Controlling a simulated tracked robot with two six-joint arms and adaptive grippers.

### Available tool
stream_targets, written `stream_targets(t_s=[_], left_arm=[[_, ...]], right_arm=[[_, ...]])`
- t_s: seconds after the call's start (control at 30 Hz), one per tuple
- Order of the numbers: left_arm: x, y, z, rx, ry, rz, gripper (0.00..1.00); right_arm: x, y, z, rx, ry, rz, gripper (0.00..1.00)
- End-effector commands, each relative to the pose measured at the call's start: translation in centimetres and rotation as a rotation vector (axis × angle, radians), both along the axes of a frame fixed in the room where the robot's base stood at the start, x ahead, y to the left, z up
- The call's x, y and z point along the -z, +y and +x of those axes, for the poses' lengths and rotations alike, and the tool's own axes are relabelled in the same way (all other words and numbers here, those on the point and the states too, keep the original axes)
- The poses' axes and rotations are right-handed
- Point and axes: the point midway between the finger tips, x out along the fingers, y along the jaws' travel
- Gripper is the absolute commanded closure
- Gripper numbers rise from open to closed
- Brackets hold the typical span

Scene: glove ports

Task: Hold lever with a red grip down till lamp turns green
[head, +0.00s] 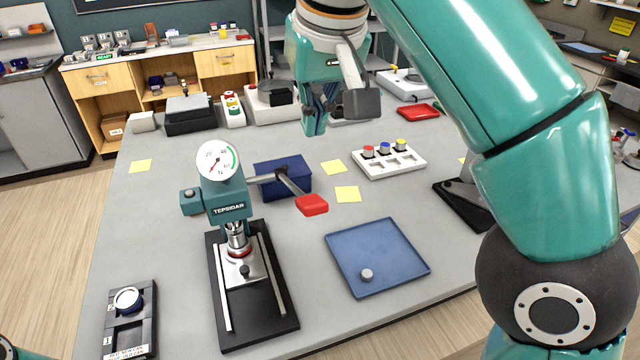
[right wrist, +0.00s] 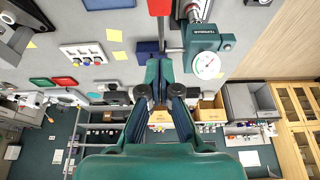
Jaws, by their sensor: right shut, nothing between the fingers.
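The lever's red grip (head: 312,204) sits at the end of a grey lever arm (head: 287,183). The lever sticks out to the right from a teal press (head: 228,209) with a round dial (head: 217,160), its needle over a red and green scale. In the right wrist view the red grip (right wrist: 160,7) is at the top edge. My right gripper (head: 316,122) is shut and empty, above and beyond the grip and apart from it. Its fingers (right wrist: 165,78) also show in the right wrist view. I cannot make out a lit lamp. My left gripper is out of view.
A dark blue box (head: 270,172) stands behind the lever. A blue tray (head: 377,262) with a small round piece lies to the right of the press. A white holder (head: 388,160) with coloured caps is further back. A black fixture (head: 130,318) is at front left.

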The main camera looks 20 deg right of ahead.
Motion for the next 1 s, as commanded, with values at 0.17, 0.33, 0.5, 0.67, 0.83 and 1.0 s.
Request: stream_targets(t_s=[0.17, 0.33, 0.5, 0.67, 0.83, 1.0], left_arm=[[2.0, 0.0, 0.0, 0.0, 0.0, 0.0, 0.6], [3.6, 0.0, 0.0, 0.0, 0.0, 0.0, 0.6], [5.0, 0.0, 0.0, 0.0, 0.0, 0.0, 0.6], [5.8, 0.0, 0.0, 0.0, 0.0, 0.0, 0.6], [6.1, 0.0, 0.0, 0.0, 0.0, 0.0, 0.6], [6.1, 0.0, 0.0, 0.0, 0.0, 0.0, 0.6]], right_arm=[[3.3, 0.1, 1.0, -0.001, 0.005, -0.001, 1.0], [6.7, 0.1, 2.3, -0.001, 0.004, -0.001, 1.0], [9.6, 0.1, 2.8, -0.002, 0.002, 0.0, 1.0], [11.1, 0.2, 2.0, -0.004, 0.001, 0.001, 1.0], [11.9, 0.2, 1.6, -0.003, 0.001, 0.001, 1.0], [12.0, 0.2, 1.5, -0.003, 0.001, 0.001, 1.0]])
